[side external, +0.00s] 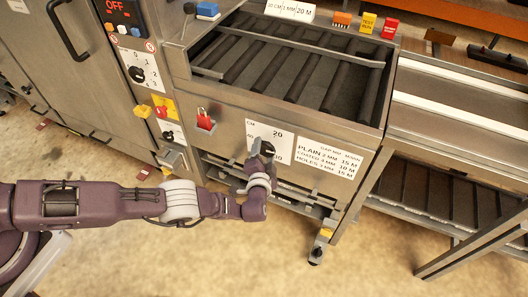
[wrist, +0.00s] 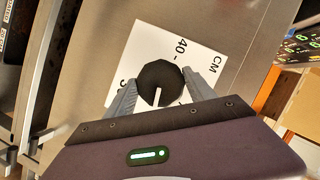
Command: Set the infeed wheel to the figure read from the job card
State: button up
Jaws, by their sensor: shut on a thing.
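The infeed wheel is a black knob (wrist: 160,80) with a white pointer line, on a white plate (side external: 284,137) marked CM on the machine front. In the wrist view the pointer runs down the picture towards my palm; the figure it meets is hidden. A 40 shows above the knob, and a partly covered figure lies at lower left. My gripper (wrist: 160,92) is shut on the knob, one finger on each side; the arm partly covers it in the side view. A white card (side external: 290,10) on top of the machine reads roughly "20 CM 1 MM 20 M".
A printed table plate (side external: 328,158) is right of the wheel. A red padlock-like item (side external: 204,118) and another black knob (side external: 137,74) are to the left. The roller bed (side external: 300,68) lies above. Coloured blocks (side external: 368,22) stand behind it.

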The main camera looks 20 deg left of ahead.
jog(key=o, duration=1.3)
jog(key=shift+o, duration=0.2)
jog(key=v, duration=0.7)
